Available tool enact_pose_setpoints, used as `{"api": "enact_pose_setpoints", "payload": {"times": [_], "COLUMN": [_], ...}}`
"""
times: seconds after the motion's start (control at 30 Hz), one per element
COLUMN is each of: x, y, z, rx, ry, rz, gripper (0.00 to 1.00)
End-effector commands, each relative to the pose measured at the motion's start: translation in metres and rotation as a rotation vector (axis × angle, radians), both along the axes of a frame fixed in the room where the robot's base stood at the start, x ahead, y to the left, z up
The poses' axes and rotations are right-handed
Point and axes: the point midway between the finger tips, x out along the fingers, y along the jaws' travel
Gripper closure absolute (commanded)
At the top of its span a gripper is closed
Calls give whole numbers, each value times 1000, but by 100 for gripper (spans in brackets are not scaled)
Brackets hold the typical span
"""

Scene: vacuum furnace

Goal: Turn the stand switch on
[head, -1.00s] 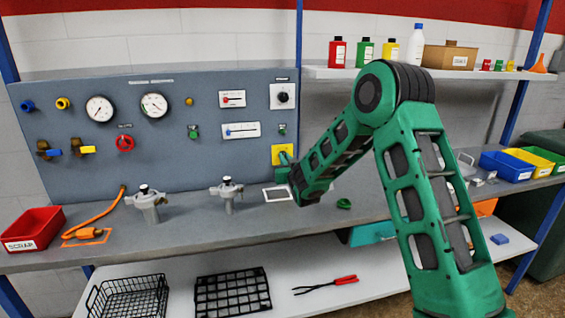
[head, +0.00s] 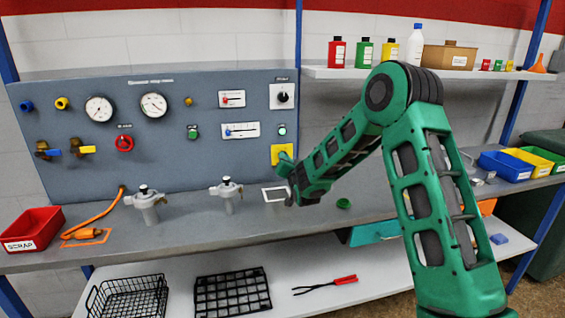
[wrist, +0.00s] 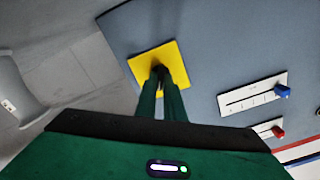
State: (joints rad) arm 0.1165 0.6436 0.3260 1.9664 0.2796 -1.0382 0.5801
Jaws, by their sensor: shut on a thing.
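A yellow plate (head: 283,151) sits low on the right end of the grey panel, and it also shows in the wrist view (wrist: 143,62). The stand switch's dark knob (wrist: 159,68) is at the middle of the plate. My gripper (wrist: 162,80) is shut on this knob, with its two green fingers close together. The fingertips hide most of the knob, so its exact angle is hard to tell. In the head view my gripper (head: 285,160) reaches the plate from the lower right. A small lamp (head: 282,130) above the plate looks bright pale green.
A black rotary knob (head: 283,97) is above the plate. Two slider plates (head: 240,130) (head: 232,98) are to its left. A white-framed square (head: 275,194) lies on the bench below. Two grey clamp fittings (head: 228,192) (head: 147,203) stand to the left.

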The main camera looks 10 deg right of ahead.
Motion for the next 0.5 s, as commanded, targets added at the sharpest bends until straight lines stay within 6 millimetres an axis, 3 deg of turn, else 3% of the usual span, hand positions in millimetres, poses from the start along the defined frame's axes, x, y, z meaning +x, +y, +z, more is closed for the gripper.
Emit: {"api": "enact_pose_setpoints", "payload": {"times": [0.37,0.4,0.43,0.5], "x": [0,0,0,0], "y": [-1,-1,-1,-1], "z": [-2,-2,-2,-2], "rx": [5,4,4,4], "ry": [4,4,4,3], "rz": [-1,-1,-1,-2], "gripper": [100,84,77,73]}}
